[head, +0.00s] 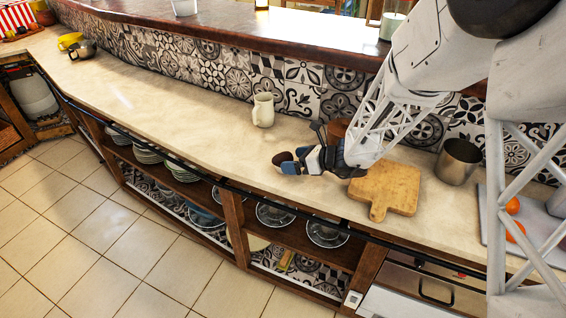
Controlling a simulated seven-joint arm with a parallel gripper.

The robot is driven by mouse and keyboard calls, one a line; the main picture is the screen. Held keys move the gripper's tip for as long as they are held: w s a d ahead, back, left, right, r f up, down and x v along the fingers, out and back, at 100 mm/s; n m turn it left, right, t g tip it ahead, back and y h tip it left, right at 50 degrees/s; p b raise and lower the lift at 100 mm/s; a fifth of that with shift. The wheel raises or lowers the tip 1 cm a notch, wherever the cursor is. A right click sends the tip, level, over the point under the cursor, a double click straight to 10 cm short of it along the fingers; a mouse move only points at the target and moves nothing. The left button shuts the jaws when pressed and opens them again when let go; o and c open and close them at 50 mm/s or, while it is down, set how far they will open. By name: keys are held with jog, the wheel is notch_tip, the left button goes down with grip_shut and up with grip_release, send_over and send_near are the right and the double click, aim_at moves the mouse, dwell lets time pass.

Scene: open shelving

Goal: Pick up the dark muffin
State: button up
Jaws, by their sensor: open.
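The dark muffin (281,158) is a small brown shape on the pale countertop, near its front edge. My gripper (287,162) reaches in from the right, low over the counter, with its blue-tipped fingers at the muffin. The fingers are open and the muffin is at their tips; I cannot tell whether they touch it. Part of the muffin is hidden by the fingers.
A cream jug (263,110) stands behind my gripper. A wooden cutting board (388,188) lies to the right, with a metal cup (457,161) beyond it. A brown pot (338,129) stands behind my wrist. The counter (190,115) to the left is largely clear.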

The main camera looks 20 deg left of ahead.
aim_at(291, 160)
jog(key=shift+x, duration=2.3)
jog(key=shift+w, duration=0.1)
jog(key=shift+c, duration=0.3)
jog(key=c, duration=0.9)
